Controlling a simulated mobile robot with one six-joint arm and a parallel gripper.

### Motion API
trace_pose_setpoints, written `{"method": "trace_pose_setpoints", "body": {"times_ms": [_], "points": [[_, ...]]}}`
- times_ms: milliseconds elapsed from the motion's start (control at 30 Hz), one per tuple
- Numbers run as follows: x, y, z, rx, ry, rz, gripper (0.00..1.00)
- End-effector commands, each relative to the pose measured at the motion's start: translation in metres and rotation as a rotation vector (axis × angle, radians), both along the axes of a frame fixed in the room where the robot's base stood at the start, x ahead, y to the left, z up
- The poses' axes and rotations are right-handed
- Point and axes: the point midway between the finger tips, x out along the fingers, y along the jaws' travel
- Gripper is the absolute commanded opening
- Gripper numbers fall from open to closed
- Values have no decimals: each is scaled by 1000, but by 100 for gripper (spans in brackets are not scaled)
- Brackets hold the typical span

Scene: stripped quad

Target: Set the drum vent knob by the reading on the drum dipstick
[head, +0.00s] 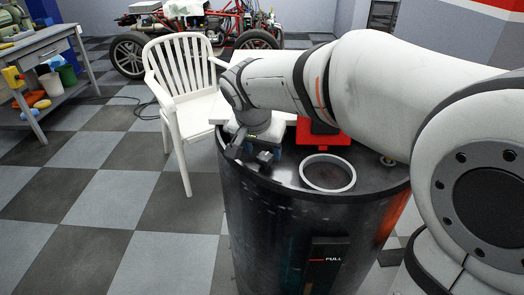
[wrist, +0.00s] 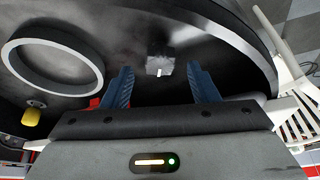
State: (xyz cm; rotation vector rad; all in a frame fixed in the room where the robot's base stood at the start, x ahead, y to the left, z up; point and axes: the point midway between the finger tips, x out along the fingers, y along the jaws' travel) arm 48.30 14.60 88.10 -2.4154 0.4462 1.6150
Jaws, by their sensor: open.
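The dark drum (head: 270,225) stands upright in the middle of the head view. In the wrist view a small grey block-like knob (wrist: 160,66) with a white mark sits on the drum top; the mark is on its side toward my gripper. My gripper (wrist: 162,78) is open, with a blue finger on each side of the knob's line; contact is not visible. In the head view my gripper (head: 252,156) is low over the drum's left edge. A dark panel (head: 328,262) on the drum front carries a red line and white lettering. I cannot make out a dipstick reading.
A grey ring (head: 328,173) lies on the drum top, with a small yellow piece (wrist: 32,116) near it in the wrist view. A red object (head: 322,133) is behind. A white chair (head: 182,75) stands close behind left; a workbench (head: 40,45) is far left.

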Motion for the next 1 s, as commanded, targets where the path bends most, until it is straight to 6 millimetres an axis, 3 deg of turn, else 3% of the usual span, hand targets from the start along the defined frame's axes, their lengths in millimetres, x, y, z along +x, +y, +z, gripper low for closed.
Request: {"method": "trace_pose_setpoints", "body": {"times_ms": [200, 500, 1000], "points": [[8, -3, -21, 0, 0, 1, 54], [8, -3, -22, 0, 0, 2, 54], [8, -2, -22, 0, 0, 3, 13]]}}
